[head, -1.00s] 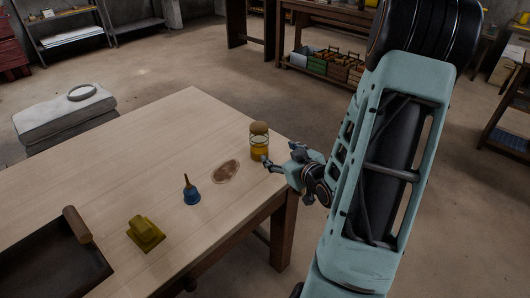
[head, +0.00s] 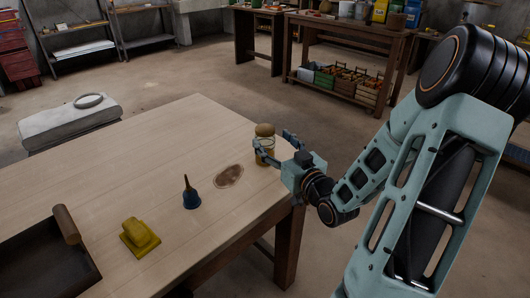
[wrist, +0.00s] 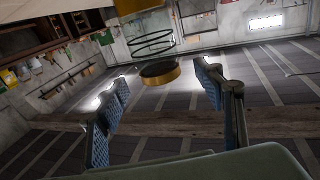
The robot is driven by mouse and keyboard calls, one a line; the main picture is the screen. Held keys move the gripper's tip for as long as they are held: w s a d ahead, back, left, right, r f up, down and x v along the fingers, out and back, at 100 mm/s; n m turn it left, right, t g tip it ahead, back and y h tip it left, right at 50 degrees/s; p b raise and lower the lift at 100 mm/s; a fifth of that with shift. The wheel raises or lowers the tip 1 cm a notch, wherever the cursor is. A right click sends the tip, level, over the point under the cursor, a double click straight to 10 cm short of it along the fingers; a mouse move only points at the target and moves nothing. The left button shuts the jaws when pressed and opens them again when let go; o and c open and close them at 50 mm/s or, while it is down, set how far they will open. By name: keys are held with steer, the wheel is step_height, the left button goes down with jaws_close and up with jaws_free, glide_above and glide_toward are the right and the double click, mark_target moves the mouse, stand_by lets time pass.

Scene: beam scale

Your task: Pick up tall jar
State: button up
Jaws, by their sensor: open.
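In the wrist view the jar (wrist: 152,40) appears upside down, ahead of and between the spread fingers (wrist: 163,80). I cannot tell whether either finger touches it. Part of the jar's lower body is hidden by my gripper in the head view.
On the wooden table (head: 130,165) are a brown round patch (head: 229,177), a blue bell-shaped thing (head: 191,197), a yellow block-like object (head: 139,238) and a dark tray (head: 40,265). The table's middle is clear. A workbench (head: 345,42) stands behind.

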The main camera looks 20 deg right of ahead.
mark_target(265, 131)
steer(key=w, duration=0.5)
steer(key=shift+w+a+r+b, duration=0.1)
steer(key=shift+w+r+b, duration=0.05)
steer(key=shift+w+b, duration=0.2)
steer(key=shift+c, duration=0.2)
jaws_close()
